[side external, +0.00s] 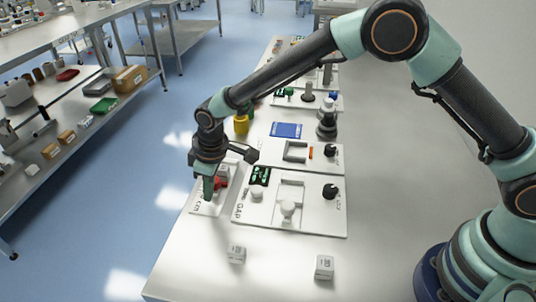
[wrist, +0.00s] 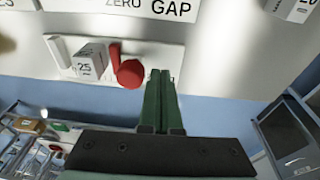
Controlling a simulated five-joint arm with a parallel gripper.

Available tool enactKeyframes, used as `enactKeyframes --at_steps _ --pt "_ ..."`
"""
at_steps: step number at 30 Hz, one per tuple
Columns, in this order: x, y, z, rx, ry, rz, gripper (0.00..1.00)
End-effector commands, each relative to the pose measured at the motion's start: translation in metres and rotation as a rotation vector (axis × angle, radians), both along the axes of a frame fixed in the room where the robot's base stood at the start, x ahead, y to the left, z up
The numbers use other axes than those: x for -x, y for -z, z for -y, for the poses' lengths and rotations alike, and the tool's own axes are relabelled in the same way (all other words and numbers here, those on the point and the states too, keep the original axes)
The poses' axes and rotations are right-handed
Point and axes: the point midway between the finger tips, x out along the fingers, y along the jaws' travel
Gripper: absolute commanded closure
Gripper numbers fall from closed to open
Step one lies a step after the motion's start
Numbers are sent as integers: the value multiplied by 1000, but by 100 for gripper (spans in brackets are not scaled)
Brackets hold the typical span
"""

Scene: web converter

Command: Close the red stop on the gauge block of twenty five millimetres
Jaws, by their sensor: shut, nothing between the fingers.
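The red stop (wrist: 130,73) is a red round knob with a red upright plate beside it, on a white panel (wrist: 62,50). The white gauge block (wrist: 91,60), marked 25, stands on the same panel, to the left of the red plate in the wrist view, with a narrow gap seeming to show between them. My gripper (wrist: 160,75) has green fingers that are shut and empty, just to the right of the red knob there; whether they touch it I cannot tell. In the side view the red stop (side external: 221,182) is partly hidden behind my gripper (side external: 208,196).
Two loose white blocks stand on the table's near part, one at left (side external: 236,254) and one at right (side external: 324,267). A white panel (side external: 252,213) with knobs and a green display lies right of my gripper. Blue floor lies beyond the table's left edge.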

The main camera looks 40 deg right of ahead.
Motion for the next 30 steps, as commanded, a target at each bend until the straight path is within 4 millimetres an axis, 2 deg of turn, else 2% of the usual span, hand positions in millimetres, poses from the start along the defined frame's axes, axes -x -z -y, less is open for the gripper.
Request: enactKeyframes --at_steps 30 --pt "-4 2 4 2 1 1 100"
